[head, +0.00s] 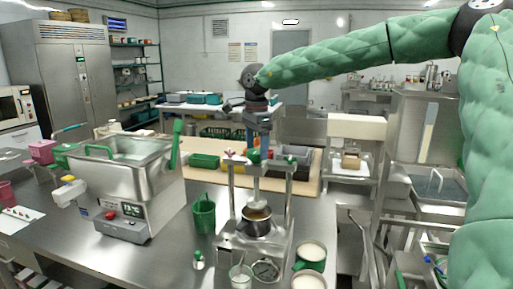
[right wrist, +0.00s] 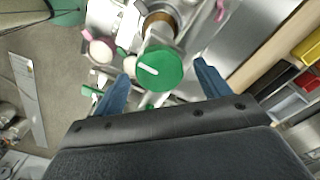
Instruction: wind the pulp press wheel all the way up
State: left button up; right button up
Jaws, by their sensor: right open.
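The pulp press (head: 283,215) stands on the steel table, with two upright posts and a top crossbar. Its wheel shows as a green round top with a white mark in the right wrist view (right wrist: 160,70); in the head view it is small and partly hidden under my gripper. My right gripper (head: 257,147) points down over the press top. Its blue fingers are open, one on either side of the green wheel in the right wrist view; I cannot tell whether they touch it. My left gripper is out of view.
A steel tank machine (head: 125,185) with a display stands at left. A green jug (head: 204,215) is left of the press. Bins (head: 291,154) sit on a board behind.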

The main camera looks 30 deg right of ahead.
aim_at(256, 151)
notch_tip(256, 151, up, 6)
jog(key=shift+b, duration=0.5)
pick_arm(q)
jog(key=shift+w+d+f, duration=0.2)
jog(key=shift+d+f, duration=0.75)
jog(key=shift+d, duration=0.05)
pick_arm(e)
jog(key=shift+r, duration=0.65)
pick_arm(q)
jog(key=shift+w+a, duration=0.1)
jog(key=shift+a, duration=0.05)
